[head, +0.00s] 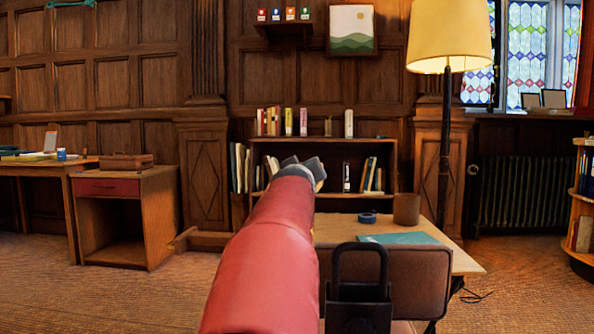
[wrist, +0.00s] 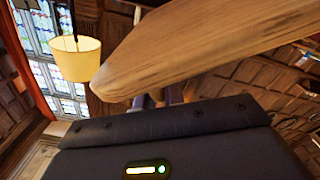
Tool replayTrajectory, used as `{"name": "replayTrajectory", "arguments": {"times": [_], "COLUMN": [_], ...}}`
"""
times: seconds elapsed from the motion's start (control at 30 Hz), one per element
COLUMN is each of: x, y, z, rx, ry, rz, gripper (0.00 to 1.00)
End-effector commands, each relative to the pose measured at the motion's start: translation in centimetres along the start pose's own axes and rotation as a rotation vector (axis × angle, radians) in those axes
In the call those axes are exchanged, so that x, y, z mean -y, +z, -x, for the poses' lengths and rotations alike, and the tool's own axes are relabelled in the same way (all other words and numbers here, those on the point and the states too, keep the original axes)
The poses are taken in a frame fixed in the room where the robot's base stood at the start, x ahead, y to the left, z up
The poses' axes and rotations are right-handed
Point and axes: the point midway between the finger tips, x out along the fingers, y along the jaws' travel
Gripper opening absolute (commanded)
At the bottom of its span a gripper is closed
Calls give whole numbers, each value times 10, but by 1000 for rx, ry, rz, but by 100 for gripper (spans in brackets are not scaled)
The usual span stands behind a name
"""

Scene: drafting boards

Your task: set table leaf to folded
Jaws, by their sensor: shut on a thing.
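My red arm reaches forward through the middle of the head view. My gripper (head: 305,170) shows there only as a small dark grey end and hides what lies beyond it. In the wrist view, my gripper's fingers (wrist: 165,98) are shut at a long wooden board with a rounded end, which I take as the table leaf (wrist: 190,50). The board slants across the top of that view and covers the fingertips. In the head view, the wooden table (head: 450,255) stands right of my arm. I cannot make out the leaf apart from it there.
A blue-green folder (head: 398,239), a blue tape roll (head: 368,217) and a brown cup (head: 406,208) are on the table. A floor lamp (head: 446,130) and a bookcase (head: 335,150) are behind. Carpet at left is clear.

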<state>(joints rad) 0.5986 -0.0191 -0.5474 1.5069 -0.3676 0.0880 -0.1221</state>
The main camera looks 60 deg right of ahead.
Motion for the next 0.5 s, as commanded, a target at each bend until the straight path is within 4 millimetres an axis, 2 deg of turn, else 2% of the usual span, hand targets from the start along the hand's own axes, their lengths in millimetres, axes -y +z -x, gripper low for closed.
{"name": "replayTrajectory", "arguments": {"times": [0.37,0.4,0.5], "x": [3,3,2], "y": [-1,-1,-1], "z": [0,0,0], "rx": [-4,-4,-4], "ry": [-4,-4,-4], "rz": [-6,-5,-5], "gripper": [0,13,26]}}
